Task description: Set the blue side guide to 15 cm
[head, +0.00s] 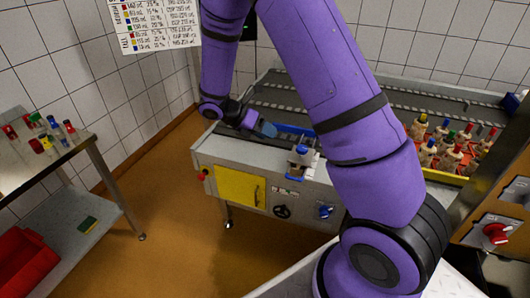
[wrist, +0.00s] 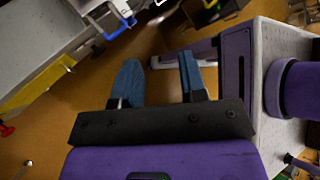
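In the head view a blue rail (head: 296,129), which looks like the blue side guide, runs along the conveyor bed, partly hidden behind my arm. A blue knob or crank (head: 325,211) sits on the machine's front, right of a black handwheel (head: 283,211). A blue U-shaped part (wrist: 120,28) shows at the upper left of the wrist view; I cannot tell for sure whether it is that knob. My gripper (head: 262,128) is near the conveyor's left end. In the wrist view my gripper (wrist: 160,82) has its blue fingers apart with nothing between them. No scale reading is legible.
A bottle with a blue cap (head: 301,153) stands at the machine's front edge. Several bottles with coloured caps (head: 450,150) stand at the right. A yellow panel (head: 240,186) is on the machine front. A side table (head: 35,150) stands left, with open floor between.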

